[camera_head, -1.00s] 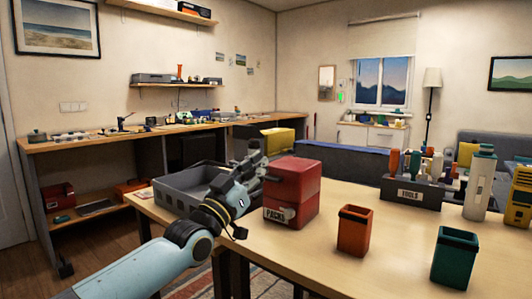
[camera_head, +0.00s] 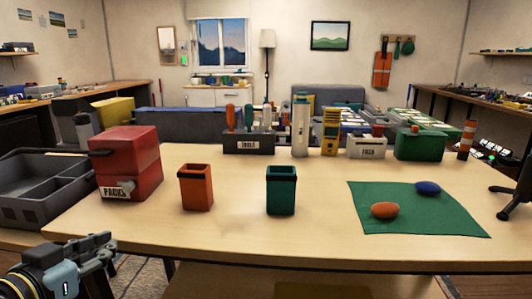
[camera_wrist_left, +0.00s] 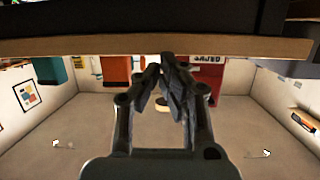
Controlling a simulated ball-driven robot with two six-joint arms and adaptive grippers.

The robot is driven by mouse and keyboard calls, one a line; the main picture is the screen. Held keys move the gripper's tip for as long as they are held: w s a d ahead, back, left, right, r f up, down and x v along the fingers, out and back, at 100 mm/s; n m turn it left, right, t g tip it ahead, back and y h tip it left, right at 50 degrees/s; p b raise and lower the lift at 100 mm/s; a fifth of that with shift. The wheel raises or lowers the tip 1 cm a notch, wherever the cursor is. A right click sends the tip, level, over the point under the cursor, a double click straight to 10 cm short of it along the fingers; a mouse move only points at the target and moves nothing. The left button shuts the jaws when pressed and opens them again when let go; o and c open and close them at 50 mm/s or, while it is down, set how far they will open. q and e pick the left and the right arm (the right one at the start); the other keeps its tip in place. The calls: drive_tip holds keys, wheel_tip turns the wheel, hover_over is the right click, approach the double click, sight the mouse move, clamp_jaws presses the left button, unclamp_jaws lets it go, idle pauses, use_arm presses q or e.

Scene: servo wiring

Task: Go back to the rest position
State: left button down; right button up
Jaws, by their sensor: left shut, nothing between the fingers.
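My left gripper (camera_head: 108,242) is at the lower left of the head view, in front of the table's near left edge, with nothing in it. In the left wrist view the fingers (camera_wrist_left: 163,68) are closed together at the tips and empty. The table edge (camera_wrist_left: 150,47) crosses the top of that view, close to the fingertips. My right gripper is not seen.
On the table (camera_head: 330,240) stand a red PACKS box (camera_head: 138,160), an orange bin (camera_head: 196,188), a teal bin (camera_head: 281,192) and a TOOLS holder (camera_head: 250,143). A green mat (camera_head: 440,220) carries two oval objects. A grey tray (camera_head: 30,208) is at left.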

use_arm(q)
drive_tip(key=s+f+g+y, duration=0.15)
drive_tip(key=s+g, duration=0.25)
drive_tip(key=s, duration=0.4)
drive_tip(key=s+f+g, duration=0.3)
drive_tip(key=s+g, duration=0.1)
drive_tip(key=s, duration=0.4)
drive_tip(key=s+f+g+y, duration=0.1)
drive_tip(key=s+f+g, duration=0.25)
drive_tip(key=s, duration=0.55)
wheel_tip(320, 180, down, 25)
drive_tip(key=s+a+n+g, duration=0.1)
drive_tip(key=s+a, duration=0.1)
drive_tip(key=s+f+g, duration=0.1)
drive_tip(key=s+f, duration=1.4)
drive_tip(key=s, duration=0.3)
drive_tip(key=shift+s+a, duration=0.3)
drive_tip(key=shift+s, duration=0.1)
drive_tip(key=shift+f+g, duration=0.1)
drive_tip(key=shift+g, duration=0.15)
